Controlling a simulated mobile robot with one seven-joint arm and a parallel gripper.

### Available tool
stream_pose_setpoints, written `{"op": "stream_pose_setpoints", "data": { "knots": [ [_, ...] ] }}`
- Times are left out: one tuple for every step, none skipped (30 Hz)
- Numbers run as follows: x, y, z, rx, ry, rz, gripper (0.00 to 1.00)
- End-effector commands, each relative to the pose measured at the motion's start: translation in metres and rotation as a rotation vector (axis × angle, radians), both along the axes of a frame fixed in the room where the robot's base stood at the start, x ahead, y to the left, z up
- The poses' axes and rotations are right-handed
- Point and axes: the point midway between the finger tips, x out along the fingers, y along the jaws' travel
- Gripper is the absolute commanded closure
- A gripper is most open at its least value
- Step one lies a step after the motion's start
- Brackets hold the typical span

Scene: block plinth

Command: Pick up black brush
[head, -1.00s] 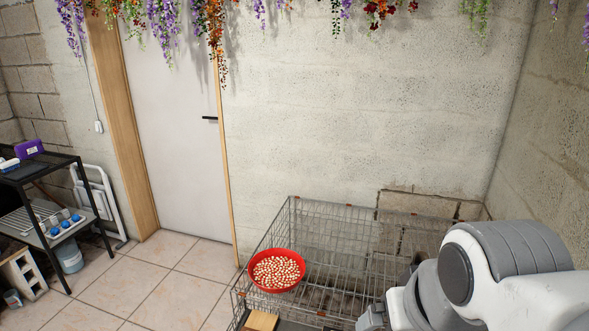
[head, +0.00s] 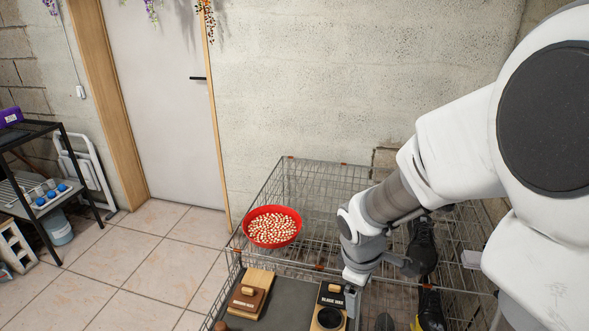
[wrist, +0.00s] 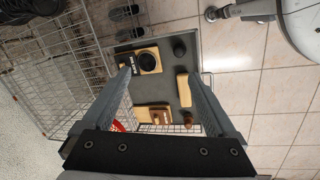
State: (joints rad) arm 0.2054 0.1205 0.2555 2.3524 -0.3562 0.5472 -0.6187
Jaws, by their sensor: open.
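A dark rounded object (wrist: 180,47), which may be the black brush, stands on a grey mat (wrist: 163,88) in the wrist view. The dark object lies beyond the fingertips, toward the top right of the wrist view. In the head view my gripper (head: 354,276) is over the mat near the black wax box (head: 330,295).
The mat also holds a brown wax box (head: 247,297), a pale wooden block (wrist: 183,89) and a brown knob (wrist: 188,118). A red bowl (head: 272,227) stands on the wire cage (head: 310,185). Dark shoes (head: 422,245) are at right. Tiled floor at left is open.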

Motion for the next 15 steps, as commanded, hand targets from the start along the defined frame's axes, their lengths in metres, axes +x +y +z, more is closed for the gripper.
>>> {"op": "stream_pose_setpoints", "data": {
  "knots": [
    [0.002, 0.002, -0.03, 0.006, 0.037, 0.056, 0.08],
    [0.004, 0.003, -0.043, 0.009, 0.052, 0.094, 0.08],
    [0.006, 0.006, -0.059, 0.015, 0.072, 0.142, 0.08],
    [0.007, 0.008, -0.071, 0.021, 0.085, 0.179, 0.08],
    [0.008, 0.01, -0.083, 0.028, 0.099, 0.214, 0.08],
    [0.009, 0.013, -0.097, 0.037, 0.114, 0.258, 0.08],
    [0.009, 0.015, -0.107, 0.046, 0.124, 0.288, 0.08],
    [0.01, 0.018, -0.117, 0.053, 0.132, 0.317, 0.08],
    [0.01, 0.02, -0.127, 0.063, 0.141, 0.352, 0.08],
    [0.01, 0.022, -0.134, 0.07, 0.148, 0.371, 0.08],
    [0.01, 0.024, -0.14, 0.076, 0.152, 0.391, 0.08],
    [0.01, 0.026, -0.146, 0.083, 0.157, 0.413, 0.08],
    [0.01, 0.027, -0.15, 0.087, 0.16, 0.426, 0.08],
    [0.009, 0.028, -0.153, 0.092, 0.163, 0.437, 0.08],
    [0.009, 0.029, -0.157, 0.095, 0.165, 0.447, 0.08]
  ]
}}
